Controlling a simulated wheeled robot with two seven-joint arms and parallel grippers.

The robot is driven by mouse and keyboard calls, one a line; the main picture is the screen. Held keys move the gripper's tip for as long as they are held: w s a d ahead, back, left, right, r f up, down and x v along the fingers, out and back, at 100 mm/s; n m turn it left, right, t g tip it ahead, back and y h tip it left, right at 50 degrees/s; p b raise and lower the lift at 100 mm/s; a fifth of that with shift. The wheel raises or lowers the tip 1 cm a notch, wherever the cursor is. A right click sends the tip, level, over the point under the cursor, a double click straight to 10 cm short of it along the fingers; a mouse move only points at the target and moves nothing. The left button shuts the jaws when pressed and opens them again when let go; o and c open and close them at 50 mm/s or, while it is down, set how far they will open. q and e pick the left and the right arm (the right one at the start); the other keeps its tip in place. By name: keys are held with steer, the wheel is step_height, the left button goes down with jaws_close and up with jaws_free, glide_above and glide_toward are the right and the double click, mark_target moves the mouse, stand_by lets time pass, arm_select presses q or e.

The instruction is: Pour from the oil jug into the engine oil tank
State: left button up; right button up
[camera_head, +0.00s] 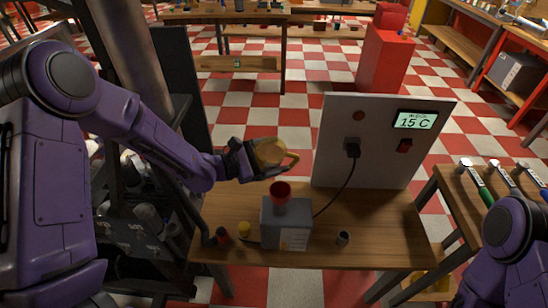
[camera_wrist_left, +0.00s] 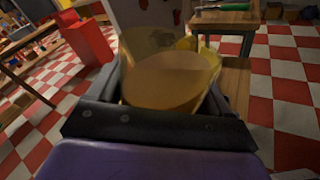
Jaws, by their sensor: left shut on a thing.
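The oil jug (camera_head: 270,152) is a yellow, see-through vessel with a handle on its right side. My left gripper (camera_head: 245,158) is shut on it and holds it in the air, above and slightly left of the engine oil tank. In the left wrist view the jug (camera_wrist_left: 172,80) sits between the fingers, with amber oil inside. The engine oil tank (camera_head: 286,228) is a grey box on the table with a red funnel (camera_head: 281,192) on top. The jug looks roughly upright and apart from the funnel. My right gripper is out of view; only part of its arm shows at the lower right.
A white panel (camera_head: 335,150) with a display reading 15 C stands behind the tank, joined by a black cable.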

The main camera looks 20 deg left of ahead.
arm_select(q)
steer(key=shift+w+a+f+m+b, duration=0.1)
steer(key=shift+f+m+b, duration=0.5)
steer(key=shift+b, duration=0.5)
steer(key=f+m+b, duration=0.1)
steer(key=b, duration=0.2)
steer(key=shift+a+f+y, duration=0.1)
steer(key=shift+a+y, duration=0.05)
steer(key=shift+y, duration=0.25)
steer(key=shift+a+f+m, duration=0.15)
steer(key=shift+f+m, duration=0.05)
steer(key=shift+m, duration=0.3)
stand_by(2.1)
steer(key=shift+f+m+y+p, duration=0.1)
steer(key=shift+m+y+p, duration=0.3)
stand_by(2.6)
